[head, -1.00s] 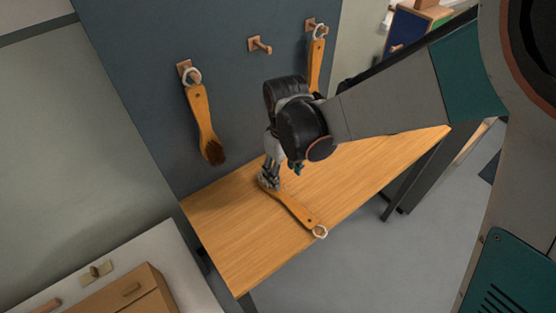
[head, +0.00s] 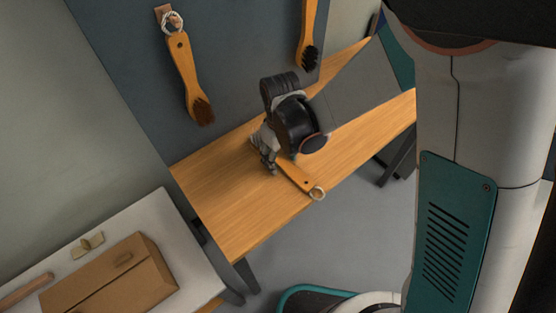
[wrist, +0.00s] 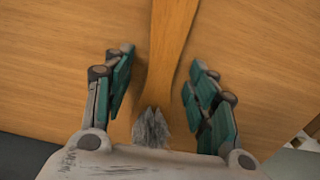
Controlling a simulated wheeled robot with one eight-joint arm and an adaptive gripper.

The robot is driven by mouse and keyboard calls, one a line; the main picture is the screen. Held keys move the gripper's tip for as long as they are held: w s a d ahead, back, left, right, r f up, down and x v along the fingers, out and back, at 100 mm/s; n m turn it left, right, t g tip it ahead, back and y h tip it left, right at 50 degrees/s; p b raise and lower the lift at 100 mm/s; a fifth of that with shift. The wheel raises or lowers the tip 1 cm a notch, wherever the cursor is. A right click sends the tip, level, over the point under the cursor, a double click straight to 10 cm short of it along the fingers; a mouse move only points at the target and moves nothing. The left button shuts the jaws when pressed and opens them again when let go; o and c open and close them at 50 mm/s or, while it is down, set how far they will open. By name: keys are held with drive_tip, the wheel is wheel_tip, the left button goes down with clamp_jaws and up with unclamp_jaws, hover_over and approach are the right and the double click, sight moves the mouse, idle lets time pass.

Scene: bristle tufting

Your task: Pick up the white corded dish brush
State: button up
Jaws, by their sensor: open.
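My gripper (head: 268,164) is low over the table and hides the brush's head end in the head view. In the wrist view the handle (wrist: 172,40) runs up between the fingers, and pale grey-white bristles (wrist: 151,129) show near the palm. My gripper (wrist: 162,65) is open, one finger on each side of the brush, with gaps between fingers and handle.
Two other wooden brushes hang on the dark wall panel: one with brown bristles (head: 186,78) at left, one with black bristles (head: 309,45). A side table (head: 165,208) at lower left carries a brown box (head: 110,285). The table's left part (head: 220,205) is clear.

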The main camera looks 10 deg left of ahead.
drive_tip(key=c, duration=1.2)
drive_tip(key=shift+r, duration=0.1)
